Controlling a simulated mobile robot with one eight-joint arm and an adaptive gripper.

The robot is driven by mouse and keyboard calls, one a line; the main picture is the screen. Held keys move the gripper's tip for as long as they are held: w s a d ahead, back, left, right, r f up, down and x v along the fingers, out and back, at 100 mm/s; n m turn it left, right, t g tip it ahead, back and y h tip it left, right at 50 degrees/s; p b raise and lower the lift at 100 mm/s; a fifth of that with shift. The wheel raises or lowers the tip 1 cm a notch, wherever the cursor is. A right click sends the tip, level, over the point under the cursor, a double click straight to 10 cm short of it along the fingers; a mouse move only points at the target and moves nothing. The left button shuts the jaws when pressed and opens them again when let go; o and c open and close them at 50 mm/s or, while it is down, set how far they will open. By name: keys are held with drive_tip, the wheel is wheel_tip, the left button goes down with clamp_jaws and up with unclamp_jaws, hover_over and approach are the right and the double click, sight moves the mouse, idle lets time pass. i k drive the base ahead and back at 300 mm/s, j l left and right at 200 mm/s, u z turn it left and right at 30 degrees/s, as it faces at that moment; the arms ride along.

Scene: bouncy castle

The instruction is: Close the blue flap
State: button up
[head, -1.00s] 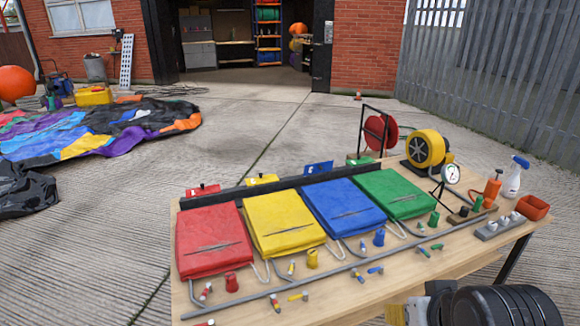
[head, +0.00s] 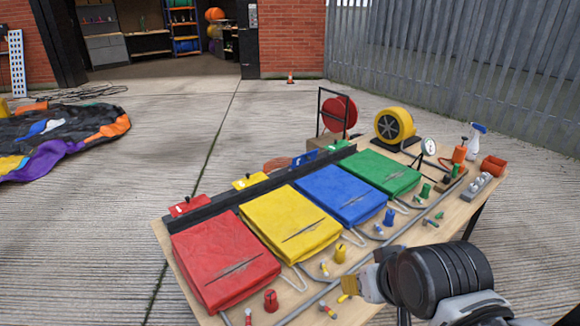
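The blue pad (head: 341,194) lies on the workbench between the yellow pad and the green pad, with a dark slit across its top. A small blue plate (head: 304,158) with a pale mark stands behind the black bar at the blue pad's back edge. I cannot tell which of these is the flap. A blue cap (head: 390,217) stands in front of the blue pad. My gripper (head: 350,287) shows at the lower right, above the bench's front, in front of the yellow and blue pads and apart from both. Its fingers are too unclear to tell if they are open.
The red pad (head: 224,258), yellow pad (head: 290,222) and green pad (head: 381,171) share the bench (head: 164,238). A grey pipe, small valves and caps line its front. A yellow blower (head: 394,126) and red reel (head: 339,114) stand behind.

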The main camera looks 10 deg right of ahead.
sight(298, 161)
drive_tip(key=i+l+u, duration=0.15)
drive_tip(key=l, duration=0.25)
drive_tip(key=i+l+u, duration=0.15)
drive_tip(key=i+l, duration=0.15)
drive_tip(key=i+l+u, duration=0.15)
drive_tip(key=l, duration=0.4)
drive_tip(key=i+l+u, duration=0.1)
drive_tip(key=l, duration=0.35)
drive_tip(key=i+l+u, duration=0.15)
drive_tip(key=l, duration=0.3)
drive_tip(key=i+l+u, duration=0.15)
drive_tip(key=l, duration=0.35)
drive_tip(key=i+l+u, duration=0.15)
drive_tip(key=l, duration=0.35)
